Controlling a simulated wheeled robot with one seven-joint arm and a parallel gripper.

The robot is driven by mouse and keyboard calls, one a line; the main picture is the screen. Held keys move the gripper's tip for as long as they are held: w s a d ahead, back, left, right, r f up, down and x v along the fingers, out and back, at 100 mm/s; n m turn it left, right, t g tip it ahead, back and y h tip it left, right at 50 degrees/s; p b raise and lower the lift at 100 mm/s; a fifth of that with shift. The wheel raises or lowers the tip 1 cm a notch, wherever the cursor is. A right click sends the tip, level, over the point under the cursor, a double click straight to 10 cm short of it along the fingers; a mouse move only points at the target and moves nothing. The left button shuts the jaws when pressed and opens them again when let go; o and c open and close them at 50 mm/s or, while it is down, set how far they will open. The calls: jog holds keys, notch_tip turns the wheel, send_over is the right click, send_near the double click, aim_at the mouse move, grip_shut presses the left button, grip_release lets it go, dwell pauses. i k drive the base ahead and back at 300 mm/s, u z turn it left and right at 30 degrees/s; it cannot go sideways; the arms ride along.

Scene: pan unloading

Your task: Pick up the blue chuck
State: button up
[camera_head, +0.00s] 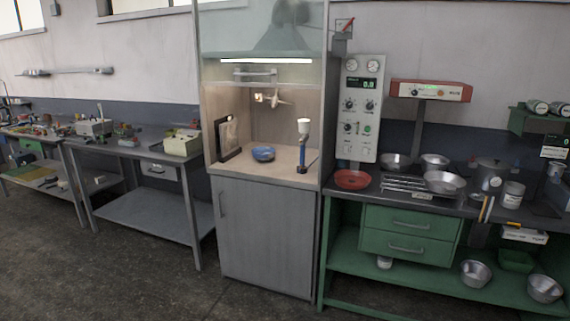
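A blue, round, low object (263,154) sits on the wooden floor of the lit cabinet in the middle of the view. It is the only clearly blue, chuck-like thing I see, but its detail is too small to make out. My gripper is not in view.
The cabinet (265,235) has an upright dark stand with a white top (303,143) and a framed panel (228,135) inside. A green bench (345,282) with several metal pans is at right; a grey table (140,211) is at left. The floor (140,285) in front is clear.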

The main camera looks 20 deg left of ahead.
aim_at(262, 152)
jog(key=u, duration=0.75)
jog(key=i, duration=0.85)
jog(key=u, duration=1.45)
jog(key=i, duration=1.15)
jog(key=u, duration=0.4)
jog(key=i, duration=1.8)
jog(key=z, duration=0.6)
jog(key=i, duration=1)
jog(key=z, duration=1.4)
jog(key=i, duration=0.8)
jog(key=z, duration=0.65)
